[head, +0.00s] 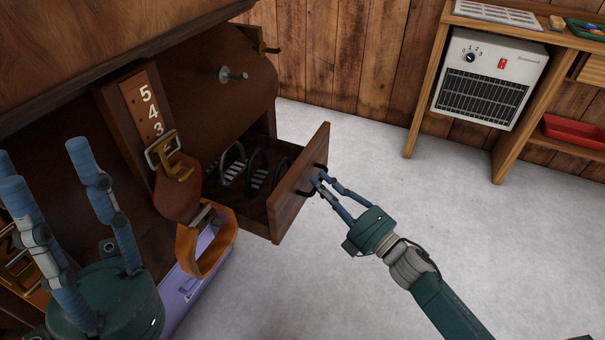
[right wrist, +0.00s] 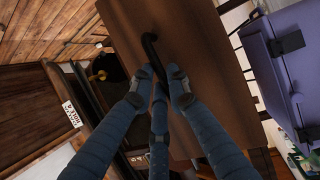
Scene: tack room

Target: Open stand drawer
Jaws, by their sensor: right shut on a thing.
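The stand drawer (head: 289,203) is a brown wooden drawer, pulled well out from the dark wooden stand (head: 190,80). Its inside shows, holding several dark curved metal pieces. A black bar handle (head: 307,193) is on the drawer front. My right gripper (head: 318,180) is shut on this handle. In the right wrist view the fingers (right wrist: 158,88) meet at the black handle (right wrist: 150,46) against the brown drawer front (right wrist: 190,50); part of the handle is hidden behind them. My left gripper (head: 46,170) is at the lower left, fingers apart and empty, in front of the stand.
A leather strap (head: 206,238) with a buckle hangs beside the drawer. A purple box (head: 183,287) stands below it. A wooden desk (head: 428,85) with a white heater (head: 487,80) is at the upper right. The pale floor right of the drawer is clear.

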